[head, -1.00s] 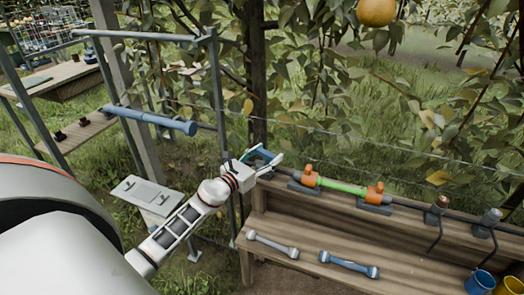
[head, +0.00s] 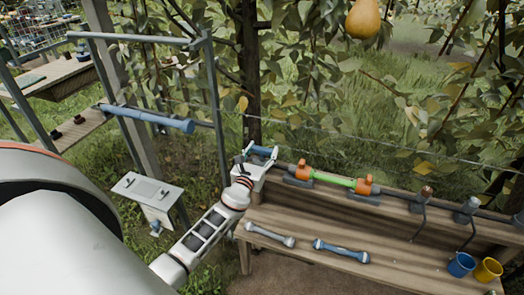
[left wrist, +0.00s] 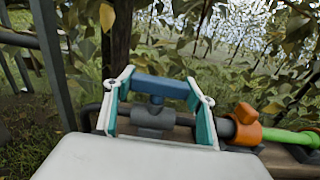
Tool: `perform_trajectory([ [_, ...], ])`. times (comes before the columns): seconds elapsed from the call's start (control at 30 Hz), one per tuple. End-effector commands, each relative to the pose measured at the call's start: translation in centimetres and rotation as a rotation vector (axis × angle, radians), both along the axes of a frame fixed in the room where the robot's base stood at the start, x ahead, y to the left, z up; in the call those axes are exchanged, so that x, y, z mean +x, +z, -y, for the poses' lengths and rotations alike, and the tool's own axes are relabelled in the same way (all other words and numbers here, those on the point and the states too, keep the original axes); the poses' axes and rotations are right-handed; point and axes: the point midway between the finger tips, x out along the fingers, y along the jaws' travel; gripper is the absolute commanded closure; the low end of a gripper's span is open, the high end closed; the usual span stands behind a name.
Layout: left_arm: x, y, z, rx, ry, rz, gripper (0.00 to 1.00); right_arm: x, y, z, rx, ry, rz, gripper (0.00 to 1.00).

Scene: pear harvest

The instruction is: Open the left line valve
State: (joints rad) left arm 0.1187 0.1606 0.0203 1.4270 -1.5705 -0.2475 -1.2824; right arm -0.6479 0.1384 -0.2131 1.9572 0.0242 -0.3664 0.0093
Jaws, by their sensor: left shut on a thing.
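The left line valve shows in the left wrist view as a blue bar handle (left wrist: 160,87) on a grey body (left wrist: 152,118). The handle lies roughly along the dark pipe in this view. My left gripper (left wrist: 160,80) is shut on the handle, with one finger at each end. In the head view my left gripper (head: 261,154) is at the left end of the bench's pipe line, and it partly hides the valve. To its right are orange fittings (head: 303,171) with a green pipe (head: 335,181) between them. My right gripper is not in view.
A grey pipe piece (head: 270,234) and a blue pipe piece (head: 342,251) lie on the wooden bench (head: 310,232). Blue (head: 461,264) and yellow (head: 488,269) buckets stand at right. A metal frame (head: 220,110) stands at left. A pear (head: 364,18) hangs above.

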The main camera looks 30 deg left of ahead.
Motion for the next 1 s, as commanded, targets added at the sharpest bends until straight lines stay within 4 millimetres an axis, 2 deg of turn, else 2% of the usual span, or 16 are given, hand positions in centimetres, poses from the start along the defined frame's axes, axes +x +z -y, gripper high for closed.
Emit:
perform_trajectory([
  [0.1,0.1,0.3,-0.2,0.004,0.002,0.004,0.67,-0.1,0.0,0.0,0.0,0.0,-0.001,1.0],
  [0.13,0.1,0.3,-0.2,0.004,0.002,0.004,0.38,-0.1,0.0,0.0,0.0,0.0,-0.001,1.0],
  [0.17,0.1,0.3,-0.2,0.004,0.002,0.004,0.3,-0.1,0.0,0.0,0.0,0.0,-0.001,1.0],
  [0.2,0.1,0.3,-0.1,0.004,0.002,0.004,0.28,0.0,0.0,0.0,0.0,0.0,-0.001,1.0],
  [0.5,0.0,0.1,0.0,0.002,0.0,0.0,0.28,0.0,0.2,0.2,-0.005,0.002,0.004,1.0],
  [0.63,-0.8,0.0,0.2,0.001,-0.001,0.0,0.28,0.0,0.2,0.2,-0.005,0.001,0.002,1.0],
  [0.77,-2.7,-0.1,0.7,-0.001,-0.001,-0.001,0.28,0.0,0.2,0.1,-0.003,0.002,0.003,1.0],
  [1.0,-7.5,-0.1,1.9,0.002,-0.001,-0.001,0.28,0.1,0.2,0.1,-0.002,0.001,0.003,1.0],
])
